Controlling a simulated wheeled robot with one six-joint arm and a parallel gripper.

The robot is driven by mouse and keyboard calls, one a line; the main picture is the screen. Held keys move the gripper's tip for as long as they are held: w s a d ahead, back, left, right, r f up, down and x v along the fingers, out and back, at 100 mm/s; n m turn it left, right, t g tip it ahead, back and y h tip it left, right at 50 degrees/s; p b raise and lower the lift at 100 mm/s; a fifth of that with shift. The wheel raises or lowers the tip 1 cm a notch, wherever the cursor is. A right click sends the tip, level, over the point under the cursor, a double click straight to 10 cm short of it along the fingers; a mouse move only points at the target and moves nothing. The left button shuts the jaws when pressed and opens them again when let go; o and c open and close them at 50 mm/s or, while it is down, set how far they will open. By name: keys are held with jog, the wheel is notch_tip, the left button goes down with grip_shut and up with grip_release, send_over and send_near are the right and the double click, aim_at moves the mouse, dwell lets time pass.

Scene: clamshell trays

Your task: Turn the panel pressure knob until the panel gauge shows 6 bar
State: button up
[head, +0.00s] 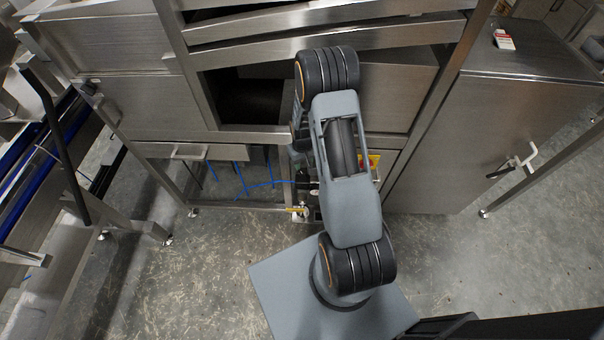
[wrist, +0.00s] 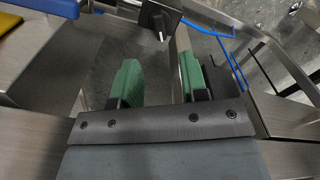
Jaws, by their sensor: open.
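My gripper (wrist: 160,68) shows in the wrist view with its two green-padded fingers apart and nothing between them. Beyond the fingertips, at the top of the wrist view, is a dark square plate with a knob-like part (wrist: 161,19) that has a pale pointer. It lies apart from the fingers, roughly in line with the gap. I cannot tell for sure that it is the panel pressure knob. No readable gauge face shows in either view. In the head view my arm covers much of the area around the gripper.
A steel machine frame with open shelves (head: 230,50) stands in front of me. A steel cabinet (head: 440,140) with a handle stands at the right. Blue tubing (head: 262,184) runs beneath the frame and also shows in the wrist view (wrist: 208,31). Bare floor (head: 190,270) lies at front left.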

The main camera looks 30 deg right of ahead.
aim_at(302, 174)
notch_tip(302, 174, down, 8)
jog(key=shift+f, duration=0.1)
dwell(0.4)
jog(key=shift+c, duration=0.4)
grip_shut()
jog(key=shift+a, duration=0.1)
